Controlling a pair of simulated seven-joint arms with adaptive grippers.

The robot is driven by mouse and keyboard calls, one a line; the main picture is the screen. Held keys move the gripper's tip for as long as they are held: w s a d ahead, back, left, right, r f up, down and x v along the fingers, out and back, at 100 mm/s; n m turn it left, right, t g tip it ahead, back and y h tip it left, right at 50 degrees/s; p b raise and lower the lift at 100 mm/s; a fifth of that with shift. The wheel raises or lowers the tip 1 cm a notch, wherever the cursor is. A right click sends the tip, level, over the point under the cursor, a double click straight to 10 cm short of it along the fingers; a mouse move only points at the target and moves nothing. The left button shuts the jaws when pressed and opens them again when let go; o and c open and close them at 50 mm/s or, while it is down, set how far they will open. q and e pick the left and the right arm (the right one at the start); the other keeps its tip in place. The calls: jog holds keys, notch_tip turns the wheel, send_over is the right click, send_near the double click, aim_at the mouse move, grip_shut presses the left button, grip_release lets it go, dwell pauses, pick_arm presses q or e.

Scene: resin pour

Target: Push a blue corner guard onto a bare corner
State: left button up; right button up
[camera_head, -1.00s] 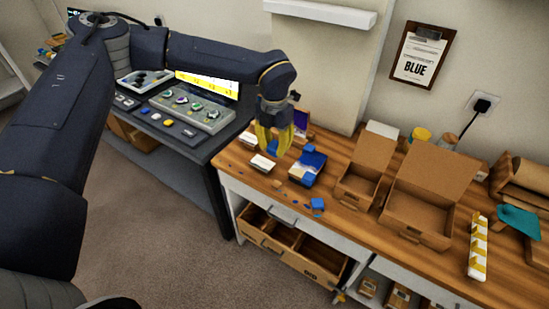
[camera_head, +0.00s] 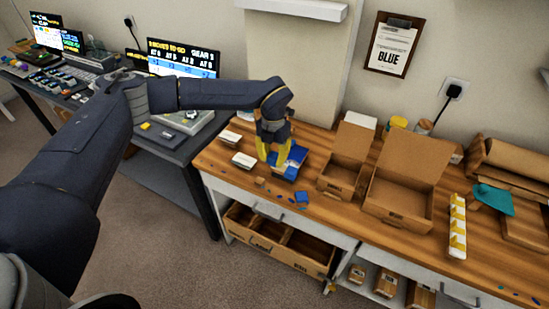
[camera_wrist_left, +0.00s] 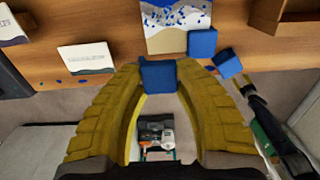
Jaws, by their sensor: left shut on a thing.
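The panel (camera_wrist_left: 165,42) is pale with blue flecks and a dark blue and tan pattern. A second blue guard (camera_wrist_left: 202,43) is at the panel's near right corner. A third blue guard (camera_wrist_left: 227,63) lies loose beside it and also shows in the head view (camera_head: 301,197). The gripper partly hides the panel in the head view.
Two open cardboard boxes (camera_head: 341,180) (camera_head: 398,205) stand right of the panel. White cards (camera_head: 244,160) lie to its left. A white and yellow strip (camera_head: 457,228) lies farther right. An open drawer (camera_head: 268,247) sticks out below the wooden bench. A clipboard (camera_head: 394,46) reads BLUE.

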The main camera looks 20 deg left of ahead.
aim_at(273, 167)
pick_arm(q)
jog(key=shift+w+a+r, duration=0.15)
jog(key=shift+w+r, duration=0.1)
jog(key=shift+w, duration=0.4)
jog(key=shift+a+f, duration=0.1)
jog(key=shift+f, duration=1.8)
jog(key=shift+s+f, duration=0.1)
jog(key=shift+f, duration=0.7)
jog(key=shift+f, duration=0.2)
dwell(0.5)
jog(key=o, duration=0.8)
jog(key=shift+o, duration=0.2)
jog(key=shift+d, duration=0.2)
jog(key=shift+r, duration=4.05)
